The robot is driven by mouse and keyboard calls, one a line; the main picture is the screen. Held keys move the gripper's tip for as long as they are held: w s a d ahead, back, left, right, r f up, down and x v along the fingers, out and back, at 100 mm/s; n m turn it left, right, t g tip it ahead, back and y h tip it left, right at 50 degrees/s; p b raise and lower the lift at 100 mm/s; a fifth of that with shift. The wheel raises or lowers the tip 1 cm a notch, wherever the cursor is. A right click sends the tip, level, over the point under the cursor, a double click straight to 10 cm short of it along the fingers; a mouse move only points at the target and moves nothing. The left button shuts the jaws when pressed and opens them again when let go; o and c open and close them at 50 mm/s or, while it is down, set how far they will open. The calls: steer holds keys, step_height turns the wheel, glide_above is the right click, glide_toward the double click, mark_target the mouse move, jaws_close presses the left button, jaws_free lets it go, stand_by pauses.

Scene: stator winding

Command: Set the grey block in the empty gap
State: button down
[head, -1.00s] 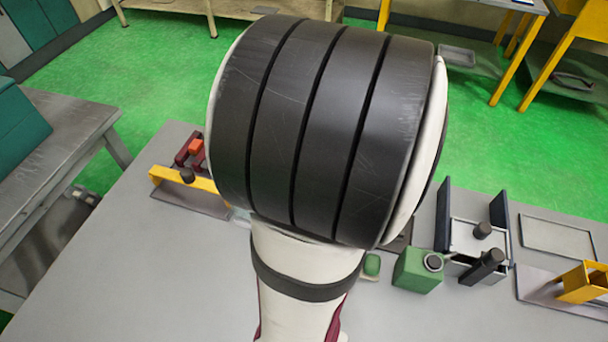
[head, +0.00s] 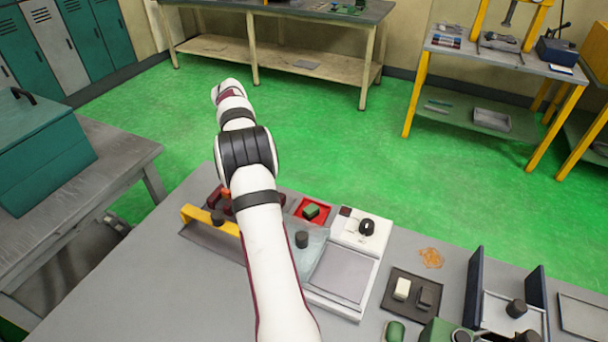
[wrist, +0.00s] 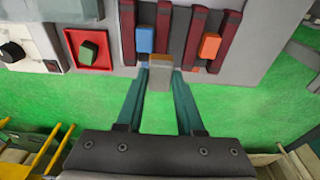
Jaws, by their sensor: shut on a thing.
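In the wrist view my gripper (wrist: 161,80) has its teal fingers closed on a small grey block (wrist: 159,78) with a brownish upper end. The fingertips are at the near edge of a rack with dark red bars (wrist: 194,40). A blue block (wrist: 145,39) and an orange block (wrist: 210,46) sit between bars. In the head view my arm hides the gripper, held block and most of the rack.
A red tray (head: 313,206) with a green block (head: 311,212) lies beside the rack. A yellow bar stand (head: 205,216) is close in front.

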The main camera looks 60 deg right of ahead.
steer(key=w+f, duration=0.1)
steer(key=w+a+f, duration=0.1)
steer(key=w+f, duration=0.1)
steer(key=shift+a+f, duration=0.1)
steer(key=shift+f, duration=0.7)
steer(key=shift+f, duration=0.15)
steer(key=shift+f, duration=0.45)
steer(key=shift+f, duration=0.1)
steer(key=shift+f, duration=0.35)
steer(key=shift+f, duration=0.1)
stand_by(0.4)
